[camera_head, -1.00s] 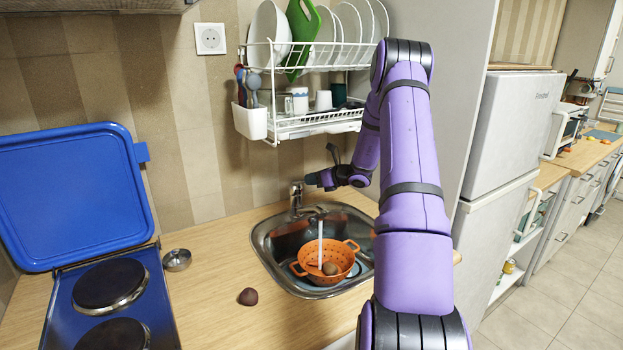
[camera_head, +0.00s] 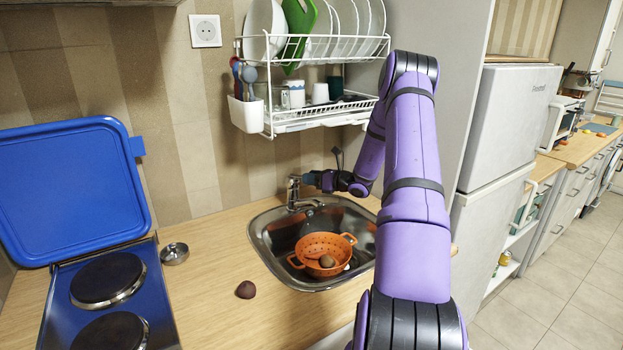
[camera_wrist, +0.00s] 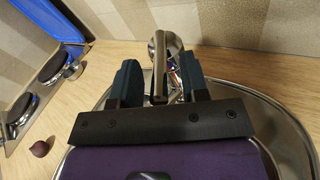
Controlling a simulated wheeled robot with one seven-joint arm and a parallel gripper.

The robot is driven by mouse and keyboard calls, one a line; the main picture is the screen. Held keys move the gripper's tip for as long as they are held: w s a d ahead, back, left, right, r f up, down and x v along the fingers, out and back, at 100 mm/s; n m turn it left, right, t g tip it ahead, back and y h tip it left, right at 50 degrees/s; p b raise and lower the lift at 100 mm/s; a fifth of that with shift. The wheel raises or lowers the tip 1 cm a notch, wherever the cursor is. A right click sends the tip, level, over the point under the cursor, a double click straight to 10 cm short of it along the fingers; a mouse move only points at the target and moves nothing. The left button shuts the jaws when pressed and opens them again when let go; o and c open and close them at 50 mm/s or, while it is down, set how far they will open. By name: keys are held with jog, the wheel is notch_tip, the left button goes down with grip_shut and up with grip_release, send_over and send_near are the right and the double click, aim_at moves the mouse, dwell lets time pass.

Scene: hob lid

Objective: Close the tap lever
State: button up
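The chrome tap (camera_head: 293,195) stands at the back left of the sink (camera_head: 268,262). No water stream shows from its spout. Its lever (camera_wrist: 159,62) lies between the two dark fingers of my gripper (camera_wrist: 161,78) in the wrist view, with a gap visible on each side. My gripper (camera_head: 310,179) is open beside the top of the tap in the head view. The fingers hide part of the tap, so I cannot tell whether one touches the lever.
An orange colander (camera_head: 323,248) with a brown round item sits in the sink. A dish rack (camera_head: 312,115) hangs above my gripper. A dark round item (camera_head: 246,289) and a small metal bowl (camera_head: 174,253) rest on the counter, left of the sink. A blue-lidded hob (camera_head: 75,190) stands farther left.

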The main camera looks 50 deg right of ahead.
jog(key=f+v, duration=0.1)
jog(key=v, duration=0.9)
jog(key=shift+s+r, duration=0.35)
jog(key=shift+r, duration=0.15)
jog(key=shift+d, duration=0.15)
jog(key=a+r+n+g+y, duration=0.1)
jog(key=a+r+n+g, duration=0.4)
jog(key=a, duration=0.5)
jog(key=s+a+r+n+g+y, duration=0.1)
jog(key=a+r+n+g+y, duration=0.1)
jog(key=a+r+n, duration=0.6)
jog(key=a+r+n+g+y, duration=0.1)
jog(key=a+r+n+g, duration=0.3)
jog(key=a, duration=0.8)
jog(key=s+a+r+n+h, duration=0.3)
jog(key=s+n, duration=0.3)
jog(key=s, duration=0.2)
jog(key=s+a+r+n+h, duration=0.3)
jog(key=s+a+n, duration=0.2)
jog(key=s, duration=0.3)
jog(key=s+a+r+n+h, duration=0.3)
jog(key=s+a+n, duration=0.3)
jog(key=s, duration=0.2)
jog(key=shift+s+n, duration=0.15)
jog(key=shift+n, duration=0.15)
